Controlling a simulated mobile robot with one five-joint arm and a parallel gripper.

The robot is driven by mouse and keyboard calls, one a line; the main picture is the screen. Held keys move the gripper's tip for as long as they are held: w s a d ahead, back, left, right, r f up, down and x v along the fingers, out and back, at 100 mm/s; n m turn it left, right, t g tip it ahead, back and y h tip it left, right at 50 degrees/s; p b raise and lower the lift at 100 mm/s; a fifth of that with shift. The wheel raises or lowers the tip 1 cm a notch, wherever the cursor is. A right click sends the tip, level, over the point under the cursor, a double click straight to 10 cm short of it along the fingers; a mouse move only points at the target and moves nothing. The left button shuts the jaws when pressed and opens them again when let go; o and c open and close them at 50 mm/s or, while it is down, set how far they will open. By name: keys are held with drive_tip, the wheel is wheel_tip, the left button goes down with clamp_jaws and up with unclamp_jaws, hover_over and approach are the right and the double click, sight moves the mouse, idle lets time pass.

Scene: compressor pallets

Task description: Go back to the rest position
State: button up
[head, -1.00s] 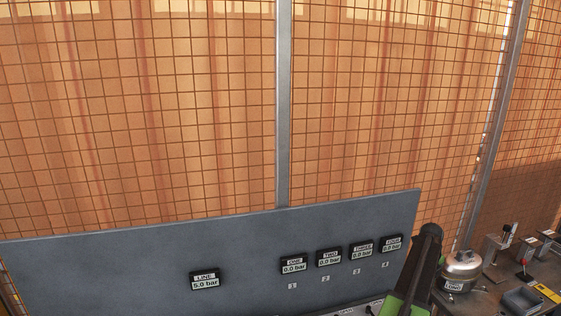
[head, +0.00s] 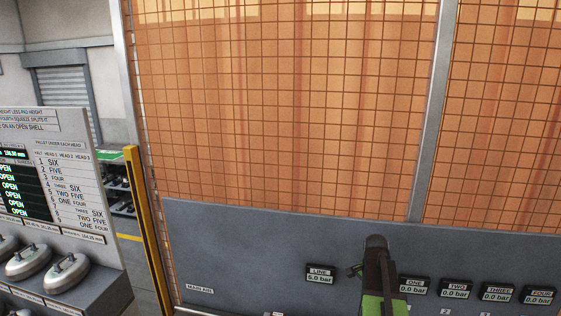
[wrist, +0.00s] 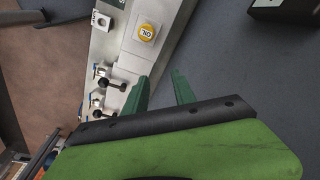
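My gripper (wrist: 160,84) shows in the wrist view with its two green fingers apart and nothing between them. It is open, over a light panel strip beside a dark grey surface. A yellow OIL button (wrist: 146,32) and black-knobbed levers (wrist: 115,85) lie beyond and to the left of the fingers. In the head view my green and black arm stands in front of the grey gauge panel (head: 240,260), between the LINE display (head: 320,274) and the ONE display (head: 415,286). The fingers are not clearly seen there.
A board with OPEN readouts (head: 20,185) and metal domes (head: 62,273) stand at the left. A yellow post (head: 146,235) stands beside the orange mesh fence (head: 290,110). LINE reads 5.0 bar; ONE and TWO read 0.0 bar. A shuttered doorway (head: 68,95) is behind.

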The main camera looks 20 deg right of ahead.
drive_tip(key=w+a+n+y, duration=0.15)
drive_tip(key=a+n, duration=1.55)
drive_tip(key=a, duration=2.1)
wheel_tip(320, 180, down, 11)
drive_tip(key=s+b, duration=0.2)
drive_tip(key=b, duration=0.9)
drive_tip(key=shift+g, duration=0.4)
drive_tip(key=shift+d, duration=0.15)
